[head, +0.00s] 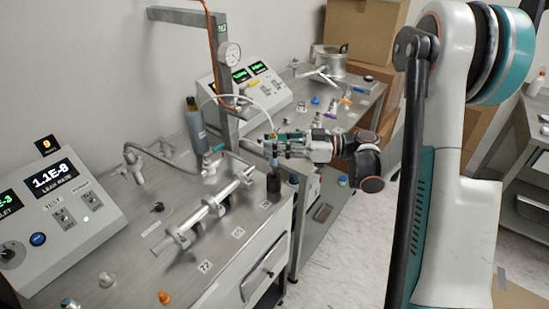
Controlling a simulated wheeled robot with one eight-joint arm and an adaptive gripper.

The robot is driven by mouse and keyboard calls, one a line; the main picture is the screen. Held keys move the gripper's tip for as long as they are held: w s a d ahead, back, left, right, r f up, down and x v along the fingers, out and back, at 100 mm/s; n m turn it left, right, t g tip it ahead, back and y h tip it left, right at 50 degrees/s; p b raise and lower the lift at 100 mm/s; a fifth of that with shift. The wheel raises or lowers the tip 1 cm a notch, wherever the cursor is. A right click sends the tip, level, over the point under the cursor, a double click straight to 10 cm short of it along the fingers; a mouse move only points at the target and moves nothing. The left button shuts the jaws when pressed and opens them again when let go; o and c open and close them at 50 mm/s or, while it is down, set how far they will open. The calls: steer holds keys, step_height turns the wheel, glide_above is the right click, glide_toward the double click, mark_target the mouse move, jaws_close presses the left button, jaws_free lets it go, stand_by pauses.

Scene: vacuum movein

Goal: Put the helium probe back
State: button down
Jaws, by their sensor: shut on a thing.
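My gripper (272,148) reaches in from the right over the front right corner of the steel bench (225,255). It is shut on the helium probe (274,161), a slim upright piece with a light blue lower part showing below the fingers. A thin white hose curves to the probe's top from the left. A dark cylindrical holder (273,184) stands on the bench right under the probe. I cannot tell whether the probe's tip is inside the holder or just above it. The fingers hide the probe's middle.
A jointed metal pipe (205,215) lies on the bench left of the holder. A dark-necked bottle (195,125) and a post with a gauge (230,53) stand behind. A leak-rate console (60,205) is at left. A second bench (345,105) with small parts lies behind my gripper.

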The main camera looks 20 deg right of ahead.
steer(key=shift+f+b, duration=0.55)
steer(key=shift+f, duration=1.35)
steer(key=shift+f+b, duration=0.4)
steer(key=shift+b, duration=0.05)
steer(key=c, duration=1.5)
jaws_free()
steer(key=shift+o, duration=0.2)
steer(key=shift+r, duration=0.2)
steer(key=shift+r+p, duration=0.25)
steer(key=shift+p, duration=0.2)
steer(key=p+v, duration=0.3)
steer(key=v, duration=0.9)
